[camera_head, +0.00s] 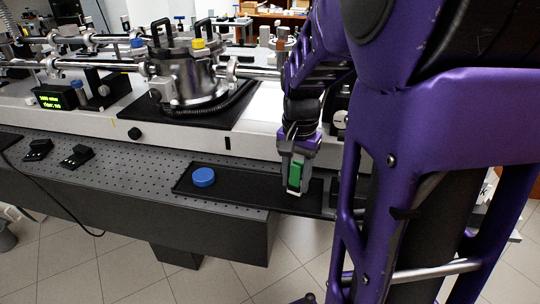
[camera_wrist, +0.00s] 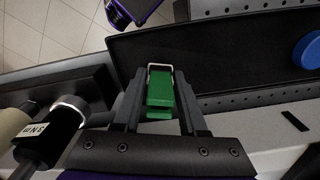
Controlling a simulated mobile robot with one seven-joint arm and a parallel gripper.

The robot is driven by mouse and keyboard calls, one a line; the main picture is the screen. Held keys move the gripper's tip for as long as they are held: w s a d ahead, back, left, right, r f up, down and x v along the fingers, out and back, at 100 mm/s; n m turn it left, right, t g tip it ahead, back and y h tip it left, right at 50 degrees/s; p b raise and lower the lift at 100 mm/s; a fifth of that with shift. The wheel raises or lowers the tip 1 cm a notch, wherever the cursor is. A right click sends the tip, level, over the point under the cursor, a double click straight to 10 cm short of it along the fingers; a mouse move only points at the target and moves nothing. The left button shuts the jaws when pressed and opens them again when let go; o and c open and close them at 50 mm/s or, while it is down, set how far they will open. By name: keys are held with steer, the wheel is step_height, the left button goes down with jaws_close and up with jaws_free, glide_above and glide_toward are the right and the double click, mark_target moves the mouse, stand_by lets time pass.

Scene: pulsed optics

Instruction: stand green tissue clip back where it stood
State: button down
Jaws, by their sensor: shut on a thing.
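The green tissue clip (camera_head: 295,175) is held in my gripper (camera_head: 296,185) over the black tray (camera_head: 240,190) on the perforated table. In the wrist view the green clip (camera_wrist: 160,92) sits between the two fingers of my gripper (camera_wrist: 158,95), with a pale metal loop at its far end. The black tray (camera_wrist: 220,50) lies behind and below the clip in that view. I cannot tell whether the clip touches the tray.
A blue round cap (camera_head: 203,177) lies in the tray, left of my gripper. A steel chamber (camera_head: 185,75) and pipes stand behind. Small black clamps (camera_head: 77,157) sit at the left. In the wrist view, a black cylinder labelled BNC-like text (camera_wrist: 45,132) stands close by on the left.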

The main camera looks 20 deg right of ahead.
mark_target(297, 163)
steer(key=shift+f, duration=0.45)
steer(key=shift+c, duration=1.9)
jaws_free()
steer(key=shift+c, duration=0.4)
step_height(297, 163, up, 8)
steer(key=p, duration=0.6)
steer(key=shift+r+p, duration=0.1)
steer(key=shift+p, duration=0.2)
